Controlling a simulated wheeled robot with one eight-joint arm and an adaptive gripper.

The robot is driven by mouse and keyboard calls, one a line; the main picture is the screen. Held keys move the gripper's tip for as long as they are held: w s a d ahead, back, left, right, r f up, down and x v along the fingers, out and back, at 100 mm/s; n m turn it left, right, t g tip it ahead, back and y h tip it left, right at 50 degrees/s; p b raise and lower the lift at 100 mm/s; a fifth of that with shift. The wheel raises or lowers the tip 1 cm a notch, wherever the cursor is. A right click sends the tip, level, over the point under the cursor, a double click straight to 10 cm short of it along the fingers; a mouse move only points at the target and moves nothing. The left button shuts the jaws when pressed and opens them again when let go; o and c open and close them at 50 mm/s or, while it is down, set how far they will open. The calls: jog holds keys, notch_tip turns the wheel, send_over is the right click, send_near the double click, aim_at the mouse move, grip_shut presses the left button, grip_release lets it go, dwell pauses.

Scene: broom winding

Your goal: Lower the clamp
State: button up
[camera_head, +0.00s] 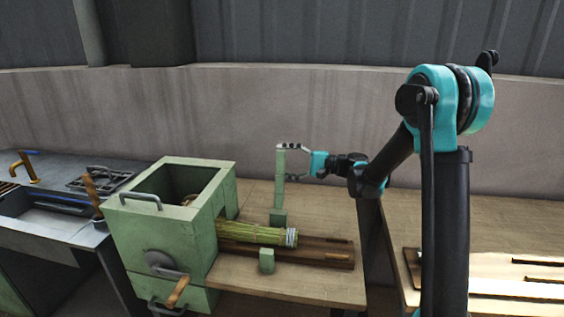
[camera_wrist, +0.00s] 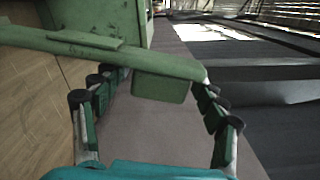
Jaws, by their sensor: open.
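The green clamp (camera_head: 279,185) stands upright on the wooden table in the head view, behind the straw broom bundle (camera_head: 255,232). The bundle lies sideways, with one end in the green machine (camera_head: 160,235) and a pale band at its other end. My gripper (camera_head: 289,162) is open at the clamp's upper part, coming from the right, with a finger near its top and another lower down. In the wrist view, the clamp's green bar (camera_wrist: 120,53) crosses between the open fingers of my gripper (camera_wrist: 160,95). I cannot tell whether the fingers touch it.
A small green block (camera_head: 267,261) stands in front of the bundle. Dark wooden boards (camera_head: 325,256) lie beside it. A crank with a wooden handle (camera_head: 178,291) sticks out of the machine's front. A grey workbench (camera_head: 60,217) stands at left. The wall is behind the table.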

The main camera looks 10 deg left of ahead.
jog(key=shift+a, duration=0.15)
jog(key=shift+c, duration=0.3)
grip_shut()
